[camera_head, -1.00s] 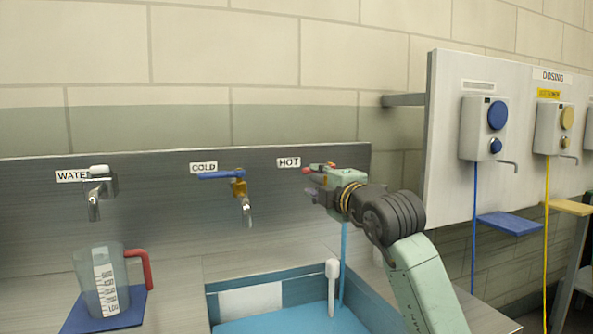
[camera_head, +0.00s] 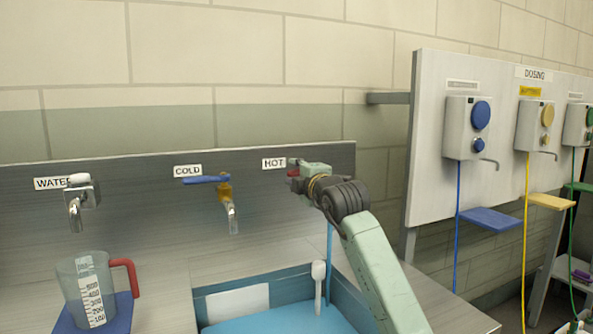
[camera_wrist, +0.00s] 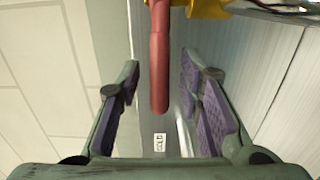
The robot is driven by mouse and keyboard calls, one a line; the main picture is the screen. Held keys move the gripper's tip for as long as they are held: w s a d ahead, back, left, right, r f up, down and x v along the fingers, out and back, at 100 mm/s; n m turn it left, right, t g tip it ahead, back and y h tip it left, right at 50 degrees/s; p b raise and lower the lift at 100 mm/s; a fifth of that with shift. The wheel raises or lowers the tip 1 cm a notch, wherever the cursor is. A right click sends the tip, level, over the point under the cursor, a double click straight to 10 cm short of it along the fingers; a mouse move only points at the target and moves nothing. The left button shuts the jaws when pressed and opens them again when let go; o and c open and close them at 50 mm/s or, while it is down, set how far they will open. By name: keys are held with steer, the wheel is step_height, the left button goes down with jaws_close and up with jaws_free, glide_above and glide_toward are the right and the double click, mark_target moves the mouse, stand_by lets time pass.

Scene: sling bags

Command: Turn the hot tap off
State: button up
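The hot tap's red lever (camera_wrist: 159,60) shows in the wrist view, pointing toward the wrist camera, with its yellow body (camera_wrist: 208,8) at the top edge. My gripper (camera_wrist: 160,66) is open, with one purple-padded finger on each side of the lever and visible gaps between. In the head view my gripper (camera_head: 298,171) is at the tap under the HOT label (camera_head: 273,163). A bit of the red lever (camera_head: 293,172) shows there; my gripper hides the rest of the tap. A thin blue vertical strip (camera_head: 330,245), perhaps running water, drops below my gripper toward the basin.
The cold tap (camera_head: 225,195) with a blue lever is left of my gripper, and the water tap (camera_head: 78,200) further left. A jug (camera_head: 84,290) with a red handle stands on a blue mat. The blue basin (camera_head: 280,315) is below. Dosing units (camera_head: 467,128) hang at the right.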

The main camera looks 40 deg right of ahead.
steer(key=shift+c, duration=0.3)
jaws_close()
stand_by(0.6)
